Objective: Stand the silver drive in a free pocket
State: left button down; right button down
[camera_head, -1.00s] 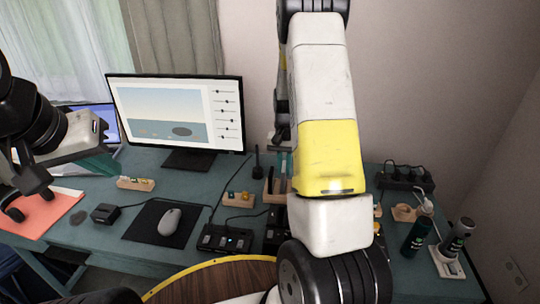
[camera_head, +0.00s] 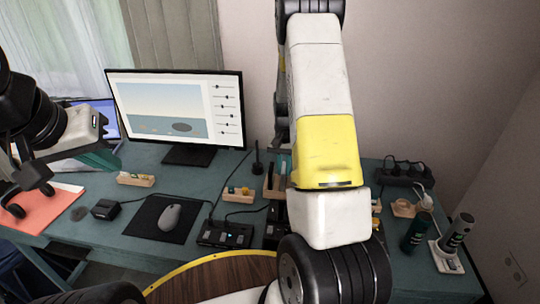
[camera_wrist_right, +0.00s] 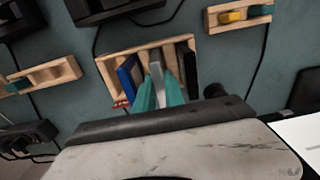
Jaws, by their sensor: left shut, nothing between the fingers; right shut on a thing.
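The silver drive (camera_wrist_right: 157,73) is between the teal fingers of my right gripper (camera_wrist_right: 160,92), which is shut on it. It is over the middle of the wooden rack (camera_wrist_right: 108,69); how deep it sits in a pocket cannot be told. A blue drive (camera_wrist_right: 129,80) stands to its left and a dark one (camera_wrist_right: 187,62) at the right end of the rack. In the head view the rack (camera_head: 267,190) is partly hidden by my right arm, which also hides the right gripper. My left gripper (camera_head: 104,158) is shut and empty, at the far left before the monitor.
Small wooden holders (camera_head: 136,180) (camera_head: 239,195), a mouse (camera_head: 169,217) on a black pad, and a black box with lights (camera_head: 225,236) lie on the teal desk. Cables run close around the rack. Bottles and a power strip (camera_head: 404,172) stand at the right.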

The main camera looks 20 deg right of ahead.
jog(key=shift+f, duration=0.2)
jog(key=c, duration=1.3)
grip_release()
jog(key=shift+c, duration=0.2)
notch_tip(320, 180, up, 8)
jog(key=shift+f, duration=0.25)
jog(key=shift+r, duration=0.2)
